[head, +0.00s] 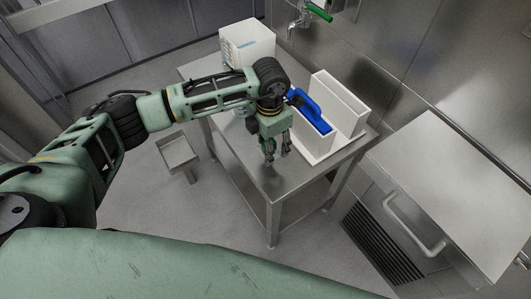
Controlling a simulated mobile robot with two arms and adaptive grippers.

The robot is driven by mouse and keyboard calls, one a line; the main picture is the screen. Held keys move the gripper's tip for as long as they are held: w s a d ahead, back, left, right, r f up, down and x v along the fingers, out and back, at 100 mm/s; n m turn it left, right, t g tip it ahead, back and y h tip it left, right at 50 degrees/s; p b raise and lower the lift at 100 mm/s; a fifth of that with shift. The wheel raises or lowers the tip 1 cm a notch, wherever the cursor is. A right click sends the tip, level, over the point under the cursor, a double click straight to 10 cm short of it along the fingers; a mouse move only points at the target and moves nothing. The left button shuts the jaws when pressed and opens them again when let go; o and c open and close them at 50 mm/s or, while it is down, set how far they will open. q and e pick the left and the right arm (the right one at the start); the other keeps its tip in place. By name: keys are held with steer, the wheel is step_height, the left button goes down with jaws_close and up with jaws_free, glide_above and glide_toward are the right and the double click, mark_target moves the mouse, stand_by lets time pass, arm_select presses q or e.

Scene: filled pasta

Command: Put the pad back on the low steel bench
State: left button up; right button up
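A blue pad-like piece with a raised handle (309,108) stands in a narrow white open box on the steel bench (262,185); I cannot tell for sure that it is the pad. My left gripper (277,155) points down above the bench top, just left of and in front of that box. Its fingers look apart, with nothing seen between them. My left forearm covers part of the bench's left side. My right gripper is not in view.
A second narrow white box (341,98) stands behind the first. A white bin (246,43) is at the bench's far end. A small steel stand (178,152) is on the floor at left. A steel cabinet with a handle (440,190) stands at right. The bench's front corner is bare.

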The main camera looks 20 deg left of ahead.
arm_select(q)
steer(key=shift+f, duration=0.9)
step_height(320, 180, down, 4)
steer(key=shift+r+p, duration=0.1)
steer(key=shift+p, duration=0.25)
steer(key=shift+f, duration=0.25)
steer(key=o, duration=1)
steer(key=shift+r, duration=0.1)
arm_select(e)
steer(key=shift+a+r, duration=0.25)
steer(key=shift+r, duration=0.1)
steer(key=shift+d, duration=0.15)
